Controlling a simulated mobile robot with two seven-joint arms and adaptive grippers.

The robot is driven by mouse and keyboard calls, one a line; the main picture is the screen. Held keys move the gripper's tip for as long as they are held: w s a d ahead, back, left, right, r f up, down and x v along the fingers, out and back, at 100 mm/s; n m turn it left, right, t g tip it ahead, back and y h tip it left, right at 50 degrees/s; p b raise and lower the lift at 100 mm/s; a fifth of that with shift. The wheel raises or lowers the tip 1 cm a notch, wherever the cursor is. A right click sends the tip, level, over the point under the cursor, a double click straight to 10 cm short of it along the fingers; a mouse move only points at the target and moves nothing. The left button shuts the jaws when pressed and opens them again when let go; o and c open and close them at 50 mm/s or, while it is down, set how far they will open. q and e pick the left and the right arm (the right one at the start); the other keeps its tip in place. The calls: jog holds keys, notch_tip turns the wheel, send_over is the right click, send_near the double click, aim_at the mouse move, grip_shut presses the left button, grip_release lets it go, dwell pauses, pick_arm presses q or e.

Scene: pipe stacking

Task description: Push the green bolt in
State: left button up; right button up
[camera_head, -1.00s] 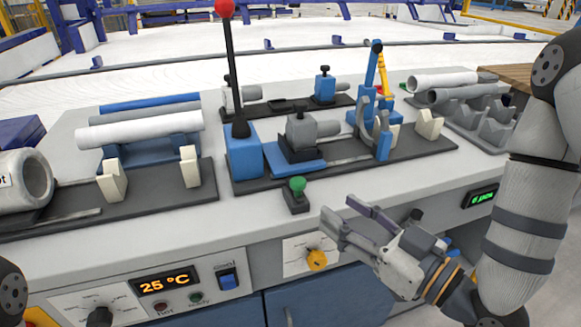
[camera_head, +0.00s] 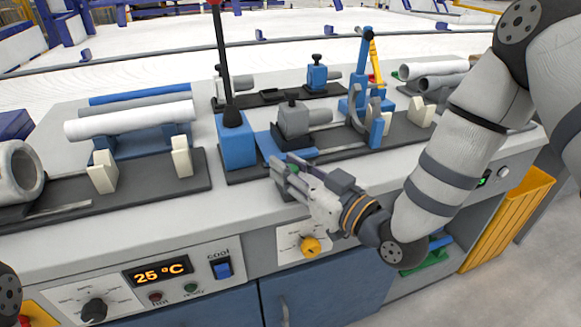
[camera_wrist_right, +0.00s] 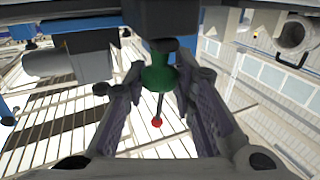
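The green bolt (camera_wrist_right: 158,76) shows in the right wrist view as a green knob between the two fingertips of my right gripper (camera_wrist_right: 166,84). The fingers are apart, one on each side of the knob and close to it; I cannot tell whether they touch it. In the head view my right gripper (camera_head: 284,170) is over the front edge of the bench and hides the green bolt. My left gripper is not in view; only a bit of my left arm shows at the lower left edge.
A blue block with a tall lever (camera_head: 236,140) stands just behind my right gripper. A grey clamp (camera_head: 294,120) and a blue ring-shaped fixture (camera_head: 376,125) are beyond it. White pipe (camera_head: 130,121) rests on supports at the left. A yellow knob (camera_head: 310,247) is below on the front panel.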

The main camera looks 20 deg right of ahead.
grip_shut()
jog(key=shift+w, duration=1.4)
jog(key=o, duration=0.7)
grip_release()
jog(key=shift+c, duration=0.2)
jog(key=shift+w+f, duration=0.1)
jog(key=shift+w, duration=0.05)
